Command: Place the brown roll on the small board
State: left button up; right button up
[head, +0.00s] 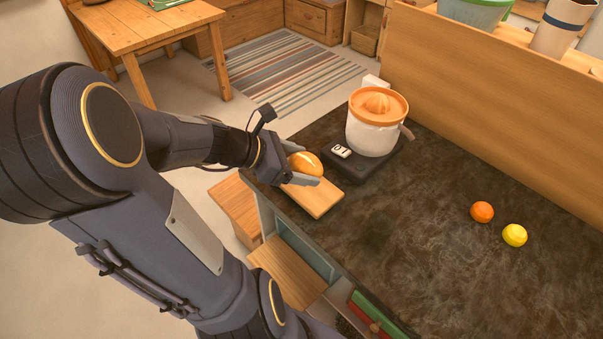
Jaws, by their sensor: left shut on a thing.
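The brown roll (306,163) is a golden-brown oval. It is between the fingers of my left gripper (303,170), which is shut on it. The small board (316,200) is a light wooden rectangle on the dark counter, near its left edge. The roll is over the far part of the board; I cannot tell whether it touches the board. The gripper hides part of the roll and the board's far left side. My right gripper is not in view.
A white citrus juicer with an orange top (376,122) stands on a dark scale (362,158) just right of the board. An orange (481,212) and a lemon (514,235) lie farther right. The dark counter (430,270) is clear in front. A wooden panel (500,90) bounds the back.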

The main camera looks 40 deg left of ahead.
pick_arm(q)
jog(key=w+a+f, duration=0.1)
jog(key=f, duration=0.1)
jog(key=w+a+f, duration=0.2)
jog(key=f, duration=0.1)
jog(key=shift+w+a+f+b, duration=0.15)
jog(key=shift+f+b, duration=0.15)
jog(key=shift+w+a+f, duration=0.1)
jog(key=shift+w+f, duration=0.05)
jog(key=shift+f, duration=1.55)
jog(key=shift+f, duration=0.25)
jog(key=o, duration=1)
jog(key=shift+r, duration=0.1)
jog(key=shift+c, duration=0.2)
